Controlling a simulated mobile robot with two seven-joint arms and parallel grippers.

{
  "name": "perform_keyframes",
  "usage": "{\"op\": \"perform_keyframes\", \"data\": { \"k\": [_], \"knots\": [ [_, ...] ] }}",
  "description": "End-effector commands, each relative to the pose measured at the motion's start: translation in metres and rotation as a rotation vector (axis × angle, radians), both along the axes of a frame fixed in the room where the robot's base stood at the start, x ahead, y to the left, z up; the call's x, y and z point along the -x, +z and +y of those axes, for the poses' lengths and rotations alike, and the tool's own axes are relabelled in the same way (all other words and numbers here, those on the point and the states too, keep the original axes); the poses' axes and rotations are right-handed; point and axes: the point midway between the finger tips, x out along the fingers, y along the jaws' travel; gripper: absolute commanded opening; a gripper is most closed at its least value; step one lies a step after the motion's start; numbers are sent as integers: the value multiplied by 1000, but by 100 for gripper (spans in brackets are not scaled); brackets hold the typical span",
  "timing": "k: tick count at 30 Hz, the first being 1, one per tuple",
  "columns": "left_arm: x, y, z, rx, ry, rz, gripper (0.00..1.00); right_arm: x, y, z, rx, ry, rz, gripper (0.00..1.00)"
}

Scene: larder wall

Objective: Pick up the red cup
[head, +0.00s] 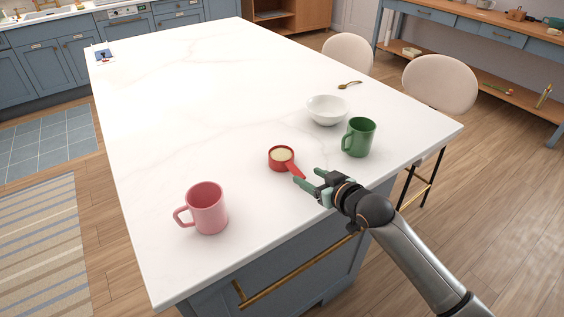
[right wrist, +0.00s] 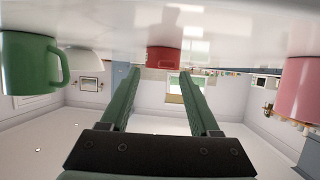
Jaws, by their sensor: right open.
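The red cup (head: 273,161) is a small measuring cup with a pale inside and a short red handle (head: 295,171) pointing toward the front right. It stands upright on the white countertop (head: 190,110). My right gripper (head: 309,181) is open and empty, just in front of and to the right of the handle. In the right wrist view the red cup (right wrist: 163,57) shows ahead, between the open fingers (right wrist: 160,74) and beyond their tips. I cannot tell whether a finger touches the handle. My left gripper is not in view.
A green mug (head: 361,138) stands right of the red cup, close to my right gripper. A white bowl (head: 327,111) and a spoon (head: 349,85) lie behind it. A pink mug (head: 208,209) stands at the front left.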

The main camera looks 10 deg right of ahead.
Motion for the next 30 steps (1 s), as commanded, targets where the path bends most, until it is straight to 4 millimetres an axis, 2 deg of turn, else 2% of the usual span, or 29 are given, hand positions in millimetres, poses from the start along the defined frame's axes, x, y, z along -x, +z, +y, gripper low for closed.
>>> {"op": "perform_keyframes", "data": {
  "k": [5,16,26,30],
  "knots": [
    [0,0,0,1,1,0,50,-8,-3,4,0,0,1,62],
    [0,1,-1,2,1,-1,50,-45,-18,20,0,-1,0,62],
    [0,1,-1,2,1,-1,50,-49,-21,22,1,0,0,62],
    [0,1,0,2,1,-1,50,-49,-21,22,2,-1,1,48]
  ]
}}
